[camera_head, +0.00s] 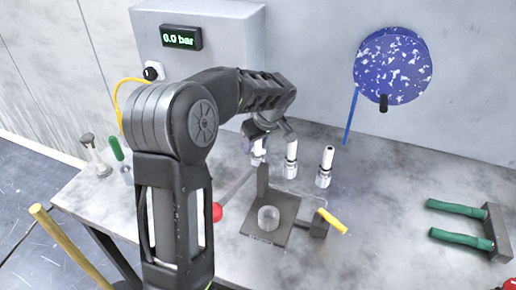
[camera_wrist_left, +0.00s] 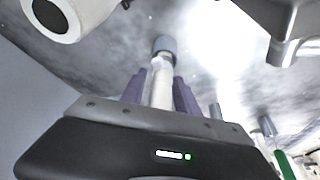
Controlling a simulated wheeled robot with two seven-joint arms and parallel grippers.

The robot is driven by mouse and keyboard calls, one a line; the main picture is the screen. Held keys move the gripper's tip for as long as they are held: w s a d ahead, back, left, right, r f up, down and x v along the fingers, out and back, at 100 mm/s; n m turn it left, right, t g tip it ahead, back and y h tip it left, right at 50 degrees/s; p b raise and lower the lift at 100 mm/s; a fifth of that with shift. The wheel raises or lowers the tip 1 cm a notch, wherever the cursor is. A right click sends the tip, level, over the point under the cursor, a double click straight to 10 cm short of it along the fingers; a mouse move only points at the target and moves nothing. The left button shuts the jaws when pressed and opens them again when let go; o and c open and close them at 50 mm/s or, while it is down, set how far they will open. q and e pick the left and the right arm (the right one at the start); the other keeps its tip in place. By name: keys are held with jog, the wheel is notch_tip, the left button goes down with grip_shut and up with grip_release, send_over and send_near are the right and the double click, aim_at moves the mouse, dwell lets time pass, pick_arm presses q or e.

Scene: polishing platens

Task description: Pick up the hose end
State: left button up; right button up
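Three white pieces with metal collars stand in a row on the bench; I take the hose end (camera_head: 257,159) to be the leftmost, but cannot be certain. My left gripper (camera_head: 253,147) reaches down over it. In the left wrist view, the gripper's two purple fingers (camera_wrist_left: 160,92) stand on either side of the white hose end (camera_wrist_left: 161,88), with its grey collar (camera_wrist_left: 164,45) beyond the fingertips. A narrow gap shows at the left finger, so it does not look clamped. My right gripper is in neither view.
The middle white piece (camera_head: 291,158) and right white piece (camera_head: 325,166) stand close by. A dark fixture (camera_head: 262,226) with a clear cylinder and yellow handle is in front. A green-handled tool (camera_head: 116,148) stands left; a green-handled rack (camera_head: 492,236) is right. A pressure box (camera_head: 235,40) is behind.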

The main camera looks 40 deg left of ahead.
pick_arm(q)
grip_shut()
jog(key=shift+r, duration=0.1)
dwell(0.4)
notch_tip(320, 180, up, 10)
jog(key=b, duration=0.1)
dwell(0.4)
dwell(0.4)
